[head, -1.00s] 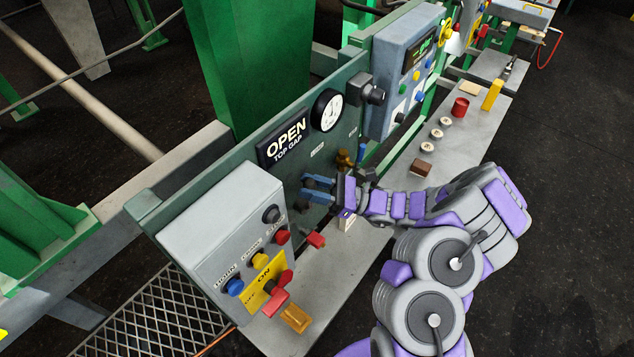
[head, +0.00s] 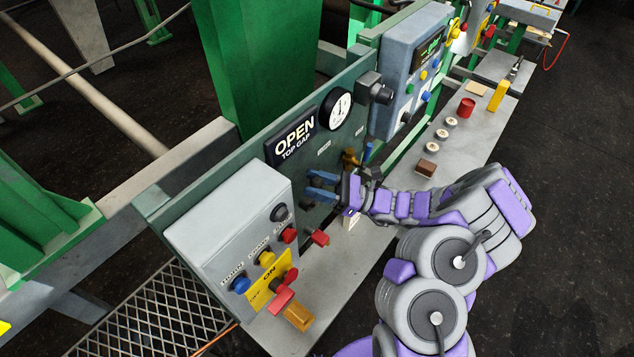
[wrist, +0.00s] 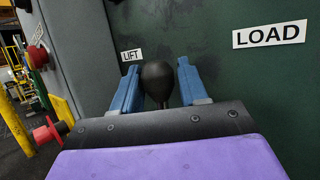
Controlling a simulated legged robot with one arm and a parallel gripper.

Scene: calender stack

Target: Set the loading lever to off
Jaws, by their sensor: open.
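The lever's black ball knob (wrist: 158,82) shows in the wrist view in front of the dark green panel, between a "LIFT" label (wrist: 132,55) and a larger "LOAD" label (wrist: 268,35). My gripper (wrist: 160,85) is open, with one blue finger on each side of the knob. Gaps show between the knob and both fingers, and the lever's lower part is hidden behind the gripper body. In the head view my gripper (head: 321,187) reaches to the panel below the "OPEN TOP GAP" sign (head: 292,138); the knob there is mostly hidden.
A grey control box (head: 225,225) with buttons and a red switch handle (head: 283,298) on a yellow plate stands left of my gripper. A brass valve (head: 350,158) and blue handle (head: 367,152) are close on the right. A grey shelf (head: 385,205) runs below the panel.

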